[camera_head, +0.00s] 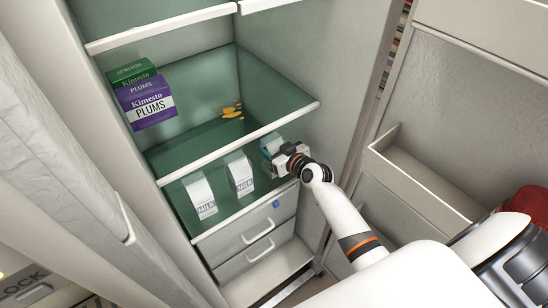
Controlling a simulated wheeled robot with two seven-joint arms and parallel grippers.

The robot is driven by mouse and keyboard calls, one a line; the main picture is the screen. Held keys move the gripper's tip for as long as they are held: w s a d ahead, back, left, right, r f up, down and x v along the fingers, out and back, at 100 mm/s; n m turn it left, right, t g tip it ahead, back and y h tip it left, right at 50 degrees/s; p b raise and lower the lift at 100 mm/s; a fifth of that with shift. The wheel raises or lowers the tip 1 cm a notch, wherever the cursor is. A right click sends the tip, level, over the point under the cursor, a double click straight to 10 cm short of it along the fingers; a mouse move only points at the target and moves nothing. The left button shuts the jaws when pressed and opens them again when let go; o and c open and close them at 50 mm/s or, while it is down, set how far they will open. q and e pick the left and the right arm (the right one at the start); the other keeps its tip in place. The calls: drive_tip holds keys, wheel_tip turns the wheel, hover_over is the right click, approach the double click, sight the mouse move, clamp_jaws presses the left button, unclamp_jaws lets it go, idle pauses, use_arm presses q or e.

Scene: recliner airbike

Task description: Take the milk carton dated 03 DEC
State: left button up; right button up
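Three milk cartons stand on a lower glass shelf of the open fridge: a left carton (201,196), a middle carton (240,174) and a right carton (270,143) with a teal top. The left and middle ones show the word MILK. No date is readable on any of them. My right gripper (277,160) is at the right carton and covers much of it. Its fingers are too small and hidden to tell whether they are closed on the carton. My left gripper is not in view.
A purple plums box (146,101) and a green box (131,72) stand on the shelf above, with yellow fruit (232,110). The white shelf edge (240,143) runs above the cartons. Drawers (247,238) lie below. The open door with its bin (424,180) is on the right.

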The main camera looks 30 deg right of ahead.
sight(276, 144)
drive_tip(key=shift+c, duration=1.2)
drive_tip(key=shift+r, duration=0.1)
drive_tip(key=shift+r, duration=0.45)
drive_tip(key=shift+s+r+p, duration=0.2)
drive_tip(key=shift+r, duration=0.45)
drive_tip(key=shift+s+r+p, duration=0.15)
drive_tip(key=shift+r+p, duration=0.05)
drive_tip(key=shift+r, duration=0.4)
drive_tip(key=s+d+b, duration=0.1)
drive_tip(key=s+d, duration=0.1)
drive_tip(key=s, duration=1.5)
drive_tip(key=shift+d, duration=0.25)
